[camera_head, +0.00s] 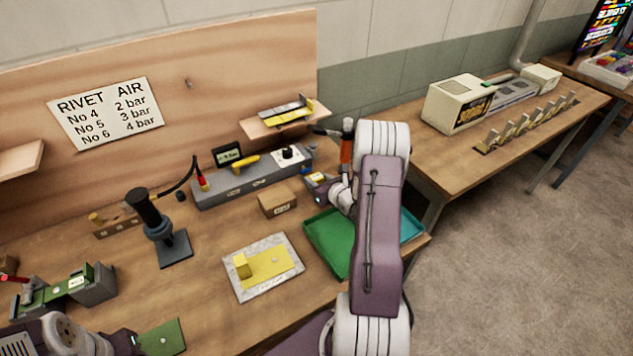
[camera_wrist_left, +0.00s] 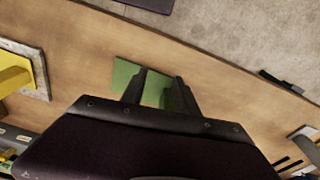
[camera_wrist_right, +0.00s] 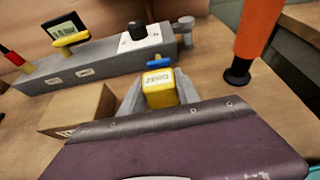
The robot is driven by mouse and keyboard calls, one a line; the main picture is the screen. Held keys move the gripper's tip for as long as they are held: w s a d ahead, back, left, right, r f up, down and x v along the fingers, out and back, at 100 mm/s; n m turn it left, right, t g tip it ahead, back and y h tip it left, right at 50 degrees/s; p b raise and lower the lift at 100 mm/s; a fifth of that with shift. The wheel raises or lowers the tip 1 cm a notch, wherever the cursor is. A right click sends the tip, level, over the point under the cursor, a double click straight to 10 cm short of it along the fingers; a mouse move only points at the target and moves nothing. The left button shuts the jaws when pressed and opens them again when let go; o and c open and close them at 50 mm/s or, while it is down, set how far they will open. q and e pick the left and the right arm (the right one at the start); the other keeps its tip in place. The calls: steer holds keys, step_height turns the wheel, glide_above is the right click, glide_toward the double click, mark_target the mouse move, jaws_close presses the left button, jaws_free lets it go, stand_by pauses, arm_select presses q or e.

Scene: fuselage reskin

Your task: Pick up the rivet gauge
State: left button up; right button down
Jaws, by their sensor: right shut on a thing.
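My right gripper (camera_wrist_right: 160,92) is shut on a small yellow block with a white label (camera_wrist_right: 158,86) and a blue piece on top. It may be the rivet gauge; its label is too small to read surely. In the head view, the right gripper (camera_head: 324,190) and the block (camera_head: 317,178) are near the right end of the grey bench fixture (camera_head: 235,187), mostly behind my arm. My left gripper (camera_wrist_left: 158,86) is open and empty, above a green plate (camera_wrist_left: 126,74) at the front of the bench.
A cardboard box (camera_head: 277,203) is left of my right gripper, and a green tray (camera_head: 328,238) is in front. An orange cylinder (camera_wrist_right: 258,32) stands close on the right. A plate with yellow pieces (camera_head: 285,283) lies mid-bench. A black stand (camera_head: 175,248) is further left.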

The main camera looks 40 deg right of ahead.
mark_target(318, 176)
steer(key=r, duration=0.4)
steer(key=shift+s+d+r, duration=0.1)
steer(key=shift+d+r, duration=0.1)
steer(key=shift+r, duration=0.05)
steer(key=s+d+r, duration=0.6)
steer(key=s+d, duration=0.1)
steer(key=s, duration=0.2)
steer(key=shift+r, duration=0.25)
